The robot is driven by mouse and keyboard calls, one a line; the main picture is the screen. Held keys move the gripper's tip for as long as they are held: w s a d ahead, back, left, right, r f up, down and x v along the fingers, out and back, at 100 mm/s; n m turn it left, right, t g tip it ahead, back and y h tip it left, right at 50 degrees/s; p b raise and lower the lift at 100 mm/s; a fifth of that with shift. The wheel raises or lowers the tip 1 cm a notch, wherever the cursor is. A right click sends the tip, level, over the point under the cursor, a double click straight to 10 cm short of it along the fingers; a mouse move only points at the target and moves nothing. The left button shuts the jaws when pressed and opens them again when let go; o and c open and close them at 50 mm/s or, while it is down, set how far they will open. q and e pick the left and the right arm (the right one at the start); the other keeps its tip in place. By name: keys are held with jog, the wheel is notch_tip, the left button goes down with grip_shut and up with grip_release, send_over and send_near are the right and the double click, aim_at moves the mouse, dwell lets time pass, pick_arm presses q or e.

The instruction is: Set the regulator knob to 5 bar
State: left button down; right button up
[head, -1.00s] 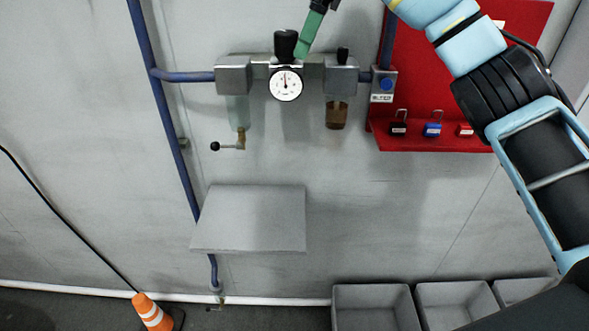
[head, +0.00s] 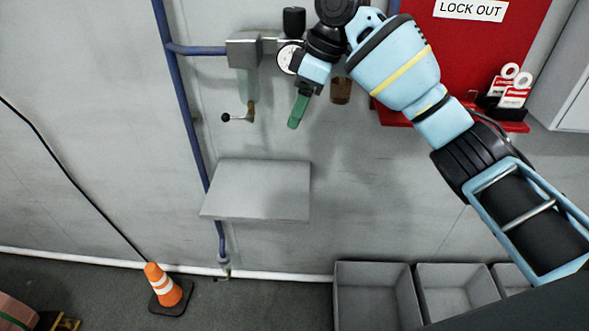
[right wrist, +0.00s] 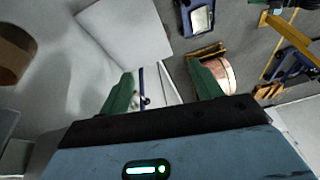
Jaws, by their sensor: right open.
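The black regulator knob (head: 294,20) stands on top of the grey regulator body on the wall. The white round gauge (head: 285,57) is just below it. My right wrist covers the gauge's right part, and its reading cannot be made out. My right gripper (head: 298,110) has green fingers and points down in front of the wall, below the gauge and apart from the knob. In the right wrist view the gripper (right wrist: 163,90) is open, with nothing held between its fingers. The knob cannot be made out there. My left gripper is out of view.
A grey shelf (head: 258,190) juts out below the regulator. A small lever valve (head: 238,117) hangs at its left, beside a blue pipe (head: 180,95). A red lockout board (head: 480,50) is behind my right arm. Grey bins (head: 372,292) and an orange cone (head: 162,285) are lower down.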

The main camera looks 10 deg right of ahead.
jog(key=s+a+f+m, duration=0.1)
jog(key=s+a+f, duration=0.1)
jog(key=f, duration=1.1)
jog(key=shift+s, duration=0.75)
jog(key=shift+o, duration=0.2)
